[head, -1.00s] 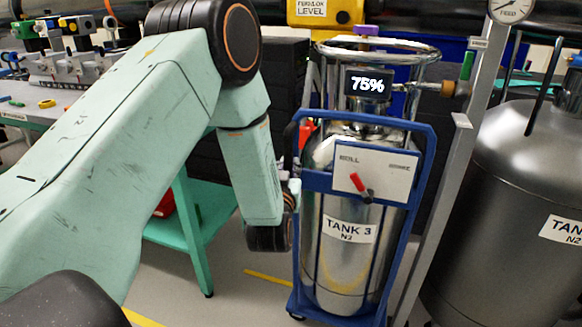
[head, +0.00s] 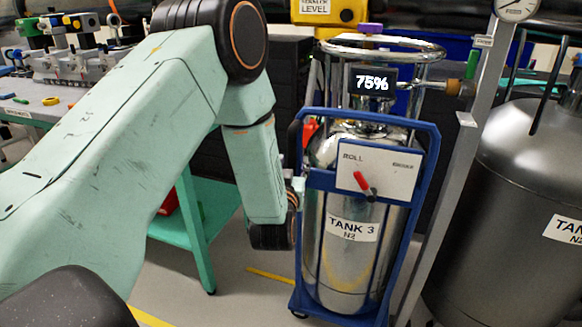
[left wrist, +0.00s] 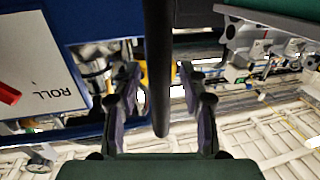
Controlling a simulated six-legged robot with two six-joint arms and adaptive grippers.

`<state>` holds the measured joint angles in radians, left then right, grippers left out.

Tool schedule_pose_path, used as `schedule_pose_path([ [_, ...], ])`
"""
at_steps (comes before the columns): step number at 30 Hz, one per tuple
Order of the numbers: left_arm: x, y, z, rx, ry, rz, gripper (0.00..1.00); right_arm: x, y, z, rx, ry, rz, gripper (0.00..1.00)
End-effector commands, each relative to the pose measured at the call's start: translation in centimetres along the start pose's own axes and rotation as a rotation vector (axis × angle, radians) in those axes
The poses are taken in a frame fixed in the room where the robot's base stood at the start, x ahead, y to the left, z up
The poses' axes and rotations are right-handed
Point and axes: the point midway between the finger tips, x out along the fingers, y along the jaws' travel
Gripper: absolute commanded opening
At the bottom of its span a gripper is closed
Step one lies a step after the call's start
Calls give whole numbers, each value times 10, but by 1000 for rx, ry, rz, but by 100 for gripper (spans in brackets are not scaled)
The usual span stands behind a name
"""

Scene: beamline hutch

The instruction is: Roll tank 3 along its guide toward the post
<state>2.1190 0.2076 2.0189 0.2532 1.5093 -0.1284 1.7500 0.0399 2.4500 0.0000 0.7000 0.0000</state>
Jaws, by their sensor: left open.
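Tank 3 (head: 345,262), a shiny steel cylinder labelled N2, stands upright in a blue wheeled frame (head: 418,190). A white panel (head: 389,160) on the frame reads ROLL and carries a red lever (head: 363,183) tilted up to the left. It also shows in the left wrist view (left wrist: 38,75). My left gripper (head: 296,192) is at the left side of the frame, its fingers partly hidden. In the left wrist view, my left gripper (left wrist: 158,78) is open, with a dark bar (left wrist: 158,30) between its fingers. I cannot tell whether they touch it. My right gripper is not in view.
A slanted grey post (head: 455,165) with a gauge (head: 517,8) stands right of tank 3. A larger dark tank (head: 500,220) is beyond it. A teal bench (head: 192,225) stands at the left. Yellow lines (head: 270,275) mark the floor.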

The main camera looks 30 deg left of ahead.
Motion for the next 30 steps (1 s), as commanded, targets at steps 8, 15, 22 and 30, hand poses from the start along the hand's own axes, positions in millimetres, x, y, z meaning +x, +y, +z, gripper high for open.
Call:
schedule_pose_path([
  [8,-30,1,1,3,-4,3,43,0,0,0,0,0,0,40],
  [15,-81,2,1,5,-4,4,43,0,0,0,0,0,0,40],
  [22,-111,1,1,3,-2,3,43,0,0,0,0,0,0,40],
  [30,-120,0,0,1,-1,0,43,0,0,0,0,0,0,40],
])
